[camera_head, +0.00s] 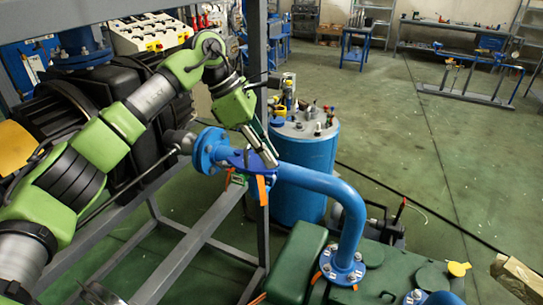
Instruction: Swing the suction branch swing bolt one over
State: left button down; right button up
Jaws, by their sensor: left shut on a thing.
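My left gripper (268,155) comes down from the upper left on the green arm. Its fingers are closed together at the blue pipe joint, beside the blue flange (210,151). It is shut on a small part there, which fits the swing bolt; the fingers mostly hide it, and which way it leans cannot be told. The suction branch (325,184) is a blue pipe that runs right from this joint and bends down to a bolted lower flange (342,267). Orange tags (262,190) hang under the joint. My right gripper is not in view.
A blue cylindrical vessel (305,165) with fittings on its lid stands close behind the pipe. Grey frame bars (202,240) cross below and left of the joint. A green machine housing (297,262) is at the bottom. The green floor (400,130) is open at right.

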pick_arm(q)
jog(key=shift+w+a+r, duration=0.1)
dwell(0.3)
jog(key=c, duration=2.2)
grip_release()
jog(key=shift+a, duration=0.1)
